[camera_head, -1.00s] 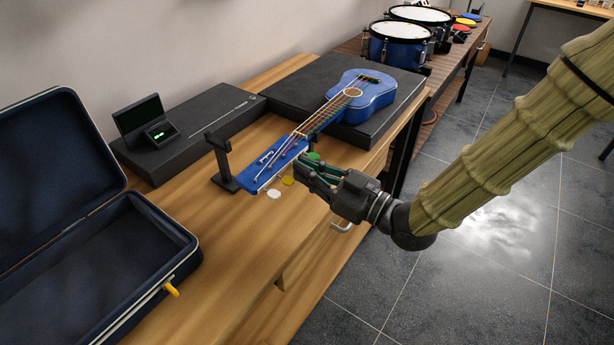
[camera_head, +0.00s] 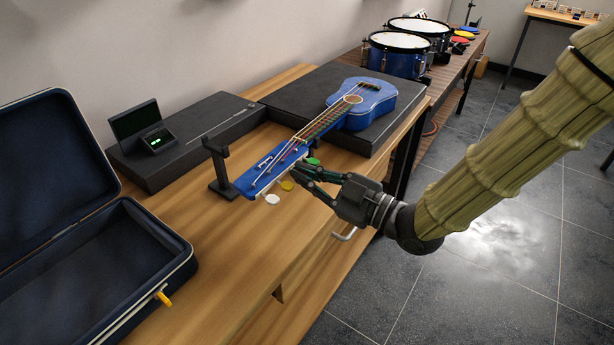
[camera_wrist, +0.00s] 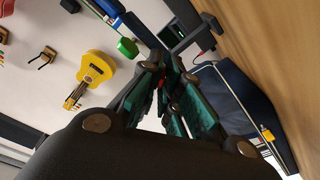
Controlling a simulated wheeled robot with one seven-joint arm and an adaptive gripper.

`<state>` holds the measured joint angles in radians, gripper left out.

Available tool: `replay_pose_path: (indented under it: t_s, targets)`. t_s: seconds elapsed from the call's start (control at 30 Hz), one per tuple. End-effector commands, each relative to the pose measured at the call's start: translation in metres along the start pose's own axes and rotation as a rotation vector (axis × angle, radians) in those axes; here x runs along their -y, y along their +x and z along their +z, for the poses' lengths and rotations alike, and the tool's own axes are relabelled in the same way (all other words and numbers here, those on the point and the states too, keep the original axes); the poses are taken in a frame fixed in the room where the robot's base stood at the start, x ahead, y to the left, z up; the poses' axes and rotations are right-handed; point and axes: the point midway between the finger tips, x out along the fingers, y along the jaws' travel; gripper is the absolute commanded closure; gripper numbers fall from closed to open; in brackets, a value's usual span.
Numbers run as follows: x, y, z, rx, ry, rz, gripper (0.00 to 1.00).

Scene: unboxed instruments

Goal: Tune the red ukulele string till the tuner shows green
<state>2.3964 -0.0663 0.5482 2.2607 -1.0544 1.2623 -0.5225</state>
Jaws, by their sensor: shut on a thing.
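The blue ukulele (camera_head: 366,106) lies with its neck toward me, its headstock (camera_head: 262,172) near a black stand (camera_head: 222,168). White (camera_head: 272,199), yellow (camera_head: 287,186) and green (camera_head: 312,162) pegs stick out along its near side; the green peg also shows in the wrist view (camera_wrist: 127,47). My gripper (camera_head: 301,172) is at the headstock's near side between the yellow and green pegs. In the wrist view its fingers (camera_wrist: 166,68) close around a small red piece, apparently the red peg, mostly hidden. The tuner (camera_head: 157,140) shows small green marks, too small to read.
An open dark case (camera_head: 150,232) stands at the left with a yellow tab on its edge. The ukulele body rests on a black slab (camera_head: 300,98). Drums (camera_head: 398,55) stand behind. Floor at the right is clear.

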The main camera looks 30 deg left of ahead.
Motion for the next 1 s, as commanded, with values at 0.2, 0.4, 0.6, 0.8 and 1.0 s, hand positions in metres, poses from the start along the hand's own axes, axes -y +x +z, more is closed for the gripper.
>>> replay_pose_path:
  t_s: [0.2, 0.4, 0.6, 0.8, 1.0]
  targets:
    - [0.0, 0.0, 0.0, 0.001, 0.001, 0.0, 1.0]
    - [0.0, 0.0, 0.0, 0.0, 0.001, 0.0, 0.72]
    - [0.0, -0.001, 0.0, 0.0, 0.001, 0.0, 0.72]
    - [0.0, -0.016, 0.0, 0.0, 0.002, 0.001, 0.72]
    - [0.0, -0.043, 0.0, 0.001, 0.002, 0.001, 0.72]
